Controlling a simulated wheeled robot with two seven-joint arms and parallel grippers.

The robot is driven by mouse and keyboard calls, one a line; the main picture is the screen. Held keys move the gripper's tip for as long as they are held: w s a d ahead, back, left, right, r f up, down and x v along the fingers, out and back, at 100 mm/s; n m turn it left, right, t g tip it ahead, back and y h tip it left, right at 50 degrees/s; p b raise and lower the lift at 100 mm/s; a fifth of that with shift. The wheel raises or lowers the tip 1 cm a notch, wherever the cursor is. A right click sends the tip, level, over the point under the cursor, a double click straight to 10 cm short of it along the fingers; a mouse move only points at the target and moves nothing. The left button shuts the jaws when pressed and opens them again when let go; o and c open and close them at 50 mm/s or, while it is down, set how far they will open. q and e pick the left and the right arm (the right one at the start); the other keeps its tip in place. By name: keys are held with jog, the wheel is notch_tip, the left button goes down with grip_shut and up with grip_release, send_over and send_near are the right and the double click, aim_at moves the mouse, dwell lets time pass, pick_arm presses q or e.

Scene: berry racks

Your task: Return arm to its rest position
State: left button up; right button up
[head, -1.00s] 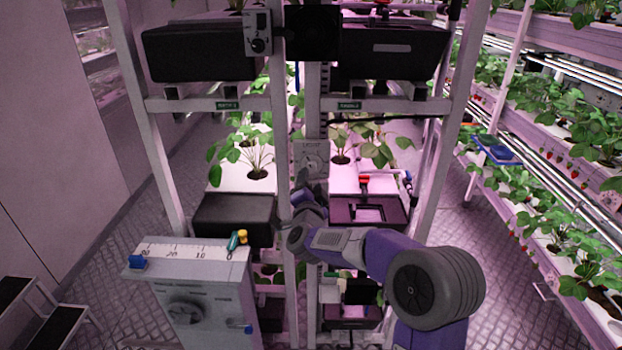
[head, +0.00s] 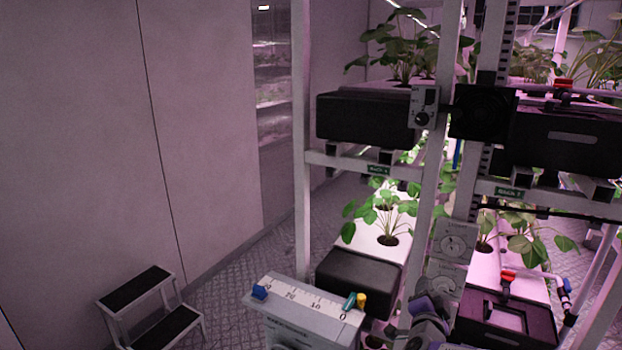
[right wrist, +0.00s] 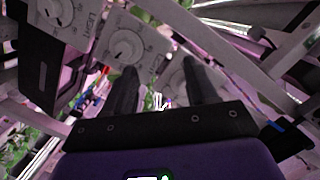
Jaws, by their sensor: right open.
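My right gripper (head: 430,308) is low in the head view, in front of the middle post of the rack and below its dial panels. In the right wrist view its two dark fingers (right wrist: 160,85) stand apart, with nothing seen between them. A dial panel (right wrist: 125,45) shows close beyond the fingers there. The dial panel also shows on the post in the head view (head: 453,243). Most of my right arm is outside the head view. My left gripper is not in view.
The plant rack (head: 300,110) holds dark boxes (head: 365,120) and planted trays at two levels. A white scale box (head: 300,305) with blue and yellow parts stands left of my gripper. A step stool (head: 150,305) stands on the floor by the wall.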

jog(key=s+a+f+n+g+y, duration=0.2)
jog(key=s+a+f, duration=0.15)
jog(key=f, duration=0.65)
jog(key=s+a+f+n+g+y, duration=0.25)
jog(key=a+f, duration=0.25)
jog(key=f, duration=0.4)
jog(key=s+a+f+n+g+y, duration=0.25)
jog(key=s+a+f, duration=0.2)
jog(key=f, duration=0.55)
jog(key=s+a+f+n+g+y, duration=0.1)
jog(key=s+a+f+g, duration=0.1)
jog(key=s, duration=0.5)
jog(key=s+a+f+n+g+y, duration=0.1)
jog(key=s+a+f+n+g, duration=0.1)
jog(key=s+f, duration=0.4)
jog(key=s+a+f+n+g+y, duration=0.2)
jog(key=s+a, duration=0.4)
jog(key=s, duration=0.3)
notch_tip(320, 180, down, 2)
jog(key=shift+s+f+g+b, duration=0.25)
jog(key=shift+s+g+b, duration=0.2)
jog(key=shift+g, duration=0.45)
jog(key=shift+w, duration=0.1)
